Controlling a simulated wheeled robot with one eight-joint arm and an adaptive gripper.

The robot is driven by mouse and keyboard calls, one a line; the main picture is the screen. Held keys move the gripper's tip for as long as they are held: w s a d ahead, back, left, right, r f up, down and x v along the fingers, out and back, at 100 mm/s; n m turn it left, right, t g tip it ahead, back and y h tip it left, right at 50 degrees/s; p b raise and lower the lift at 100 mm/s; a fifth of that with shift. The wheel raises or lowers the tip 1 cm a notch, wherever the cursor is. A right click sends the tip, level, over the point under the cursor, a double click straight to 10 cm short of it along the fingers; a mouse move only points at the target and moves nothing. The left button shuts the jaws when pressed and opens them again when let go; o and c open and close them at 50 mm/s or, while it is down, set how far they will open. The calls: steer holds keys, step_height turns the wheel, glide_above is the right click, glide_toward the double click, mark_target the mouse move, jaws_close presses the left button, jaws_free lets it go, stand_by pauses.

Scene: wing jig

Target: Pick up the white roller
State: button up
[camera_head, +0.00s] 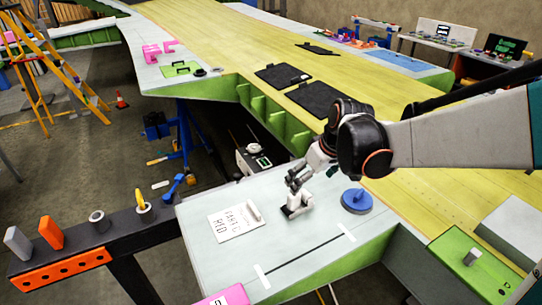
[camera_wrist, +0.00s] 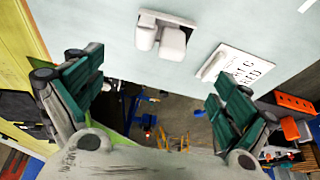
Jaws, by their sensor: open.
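Two white things could be the white roller; I cannot tell which is meant. One is a rounded white piece with two lobes (camera_wrist: 160,40) on a small flat base; in the head view the white piece (camera_head: 297,207) sits on the pale panel just below my gripper (camera_head: 297,181). The other is a short white cylinder (camera_head: 253,211) on the edge of a lettered card (camera_head: 235,224); it also shows in the wrist view (camera_wrist: 212,64). In the wrist view my gripper (camera_wrist: 157,102) has its green-padded fingers wide apart with nothing between them.
A blue round thing (camera_head: 356,200) stands on the panel (camera_head: 285,245) right of the white piece. A dark rail (camera_head: 122,238) with several small parts lies at the left. A pink block (camera_head: 225,297) is at the panel's front. The front panel is mostly clear.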

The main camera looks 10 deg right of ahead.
mark_target(299, 196)
steer(key=x, duration=0.6)
steer(key=shift+b, duration=0.4)
steer(key=shift+d+b+x, duration=0.15)
steer(key=shift+b+x, duration=0.15)
steer(key=shift+x, duration=1.05)
steer(key=shift+d+b+x, duration=0.1)
steer(key=shift+b+x, duration=0.15)
steer(key=shift+x, duration=1.1)
steer(key=shift+s, duration=0.1)
steer(key=c, duration=1.3)
